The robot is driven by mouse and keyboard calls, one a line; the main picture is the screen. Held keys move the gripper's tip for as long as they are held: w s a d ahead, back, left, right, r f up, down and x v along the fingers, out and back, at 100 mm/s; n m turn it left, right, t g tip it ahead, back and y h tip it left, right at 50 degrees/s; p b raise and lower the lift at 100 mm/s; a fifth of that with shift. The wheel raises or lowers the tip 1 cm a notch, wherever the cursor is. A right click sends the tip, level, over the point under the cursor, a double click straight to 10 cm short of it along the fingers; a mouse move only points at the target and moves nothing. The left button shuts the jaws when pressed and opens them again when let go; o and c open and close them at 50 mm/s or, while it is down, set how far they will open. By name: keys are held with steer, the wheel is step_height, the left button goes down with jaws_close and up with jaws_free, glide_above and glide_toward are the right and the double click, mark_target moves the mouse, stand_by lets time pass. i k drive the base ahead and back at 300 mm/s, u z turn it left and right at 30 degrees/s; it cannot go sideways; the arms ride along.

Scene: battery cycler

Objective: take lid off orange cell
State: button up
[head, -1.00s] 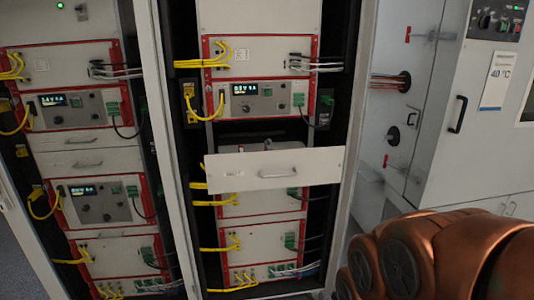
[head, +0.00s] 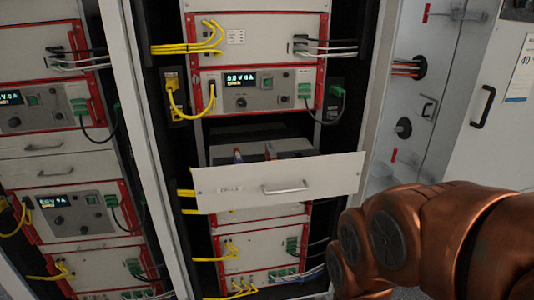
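An open drawer (head: 325,177) with a white front panel and a metal handle sticks out of the middle rack. A little of its inside shows behind the front, with small blue and reddish items (head: 238,156) at its left and something reddish-brown near the middle. I cannot make out a lid or an orange cell for certain; most of the drawer's inside is hidden by its front. My copper-coloured arm comes in from the lower right, right of the drawer. My gripper is not in the picture.
Racks with red-framed units and yellow cables (head: 205,48) stand left and centre. A lit cycler unit (head: 240,79) sits just above the drawer. Dark and white cables run at the right side. A white cabinet with a black handle (head: 483,106) stands at right.

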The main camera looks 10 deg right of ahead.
mark_target(269, 145)
steer(key=k, duration=0.5)
steer(key=z, duration=1.7)
steer(key=i, duration=1.25)
steer(key=u, duration=3.05)
